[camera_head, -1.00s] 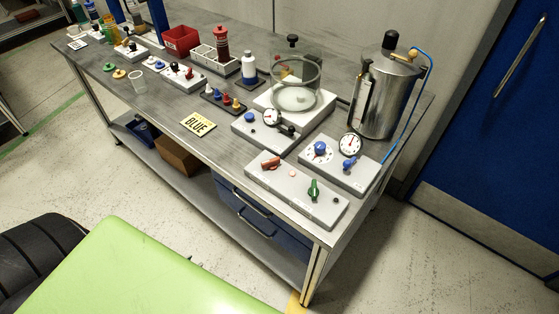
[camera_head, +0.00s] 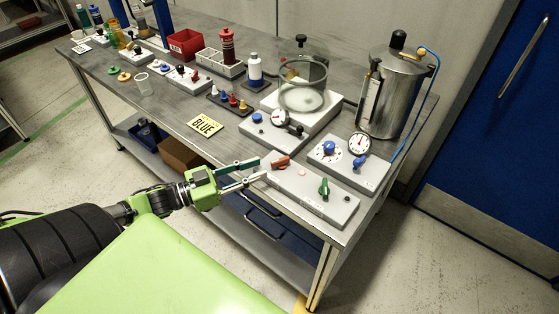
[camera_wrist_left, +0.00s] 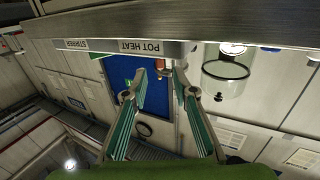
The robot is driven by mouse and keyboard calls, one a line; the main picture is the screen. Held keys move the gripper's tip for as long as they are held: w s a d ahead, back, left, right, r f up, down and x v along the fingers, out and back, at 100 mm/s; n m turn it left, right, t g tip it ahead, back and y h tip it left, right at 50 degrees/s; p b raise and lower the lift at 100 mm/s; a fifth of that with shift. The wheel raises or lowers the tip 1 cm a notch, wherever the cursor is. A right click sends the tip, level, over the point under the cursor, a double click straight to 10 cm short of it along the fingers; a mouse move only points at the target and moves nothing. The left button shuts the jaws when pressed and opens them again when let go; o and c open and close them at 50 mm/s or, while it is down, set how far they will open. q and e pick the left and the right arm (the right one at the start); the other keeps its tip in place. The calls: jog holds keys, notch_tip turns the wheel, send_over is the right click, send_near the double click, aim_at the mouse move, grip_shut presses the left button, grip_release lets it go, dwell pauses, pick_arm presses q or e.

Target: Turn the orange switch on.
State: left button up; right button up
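The orange switch (camera_head: 281,162) is a red-orange knob on the left part of a pale control panel (camera_head: 330,207) at the table's front edge. A green knob (camera_head: 324,187) sits on the right part of that panel. My left gripper (camera_head: 262,169) is open, its fingers pointing right toward the orange switch, with the tips just left of it. In the left wrist view my left gripper (camera_wrist_left: 160,72) shows its two fingers apart, below the panel front with the upside-down label POT HEAT (camera_wrist_left: 140,47). Whether the fingertips touch the switch cannot be told. My right gripper is not in view.
A panel with a blue knob (camera_head: 330,148) and gauge (camera_head: 358,144) stands behind. A metal pot (camera_head: 396,95) and glass vessel (camera_head: 302,95) stand further back.

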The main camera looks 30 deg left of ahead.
aim_at(271, 165)
pick_arm(q)
jog(key=x, duration=0.7)
jog(key=shift+w+d, duration=0.15)
jog(key=shift+w, duration=0.15)
jog(key=shift+c, duration=0.4)
grip_shut()
